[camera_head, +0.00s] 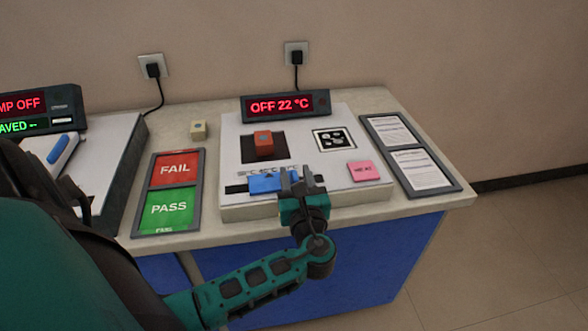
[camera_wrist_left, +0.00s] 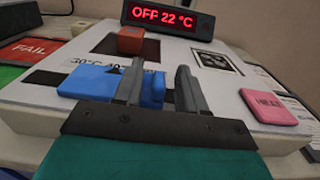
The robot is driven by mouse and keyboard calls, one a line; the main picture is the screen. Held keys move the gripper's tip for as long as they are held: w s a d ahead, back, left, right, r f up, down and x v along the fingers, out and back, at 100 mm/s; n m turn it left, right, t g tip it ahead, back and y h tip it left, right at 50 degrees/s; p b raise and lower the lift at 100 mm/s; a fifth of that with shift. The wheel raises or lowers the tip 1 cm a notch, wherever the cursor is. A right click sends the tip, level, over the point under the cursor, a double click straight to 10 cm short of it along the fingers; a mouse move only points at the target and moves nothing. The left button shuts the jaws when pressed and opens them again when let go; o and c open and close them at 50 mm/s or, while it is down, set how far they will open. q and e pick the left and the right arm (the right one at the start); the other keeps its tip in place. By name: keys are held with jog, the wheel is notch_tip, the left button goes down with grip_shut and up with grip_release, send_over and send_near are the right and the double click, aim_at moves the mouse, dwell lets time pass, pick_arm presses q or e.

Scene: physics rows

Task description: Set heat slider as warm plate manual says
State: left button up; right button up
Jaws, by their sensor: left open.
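The blue heat slider (camera_head: 272,183) sits in a dark slot at the front of the white warm plate (camera_head: 232,135). It also shows in the left wrist view (camera_wrist_left: 90,84), where printed temperature marks behind it are partly hidden. My left gripper (camera_head: 294,174) is open at the slider's right part. In the left wrist view, a blue upright part (camera_wrist_left: 152,90) stands between its fingers, with a gap to the right finger. The display (camera_head: 286,105) reads "OFF 22 °C". A framed board with printed sheets (camera_head: 410,158) lies at the right; its text is too small to read.
A red block (camera_head: 264,144) sits on the plate's dark square. A pink "HEAT" pad (camera_head: 363,171) is right of my gripper. A beige cube (camera_head: 198,130), a FAIL/PASS board (camera_head: 173,188) and another device (camera_head: 38,105) stand to the left.

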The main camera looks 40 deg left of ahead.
pick_arm(q)
jog(key=v, duration=1)
jog(key=shift+s, duration=0.2)
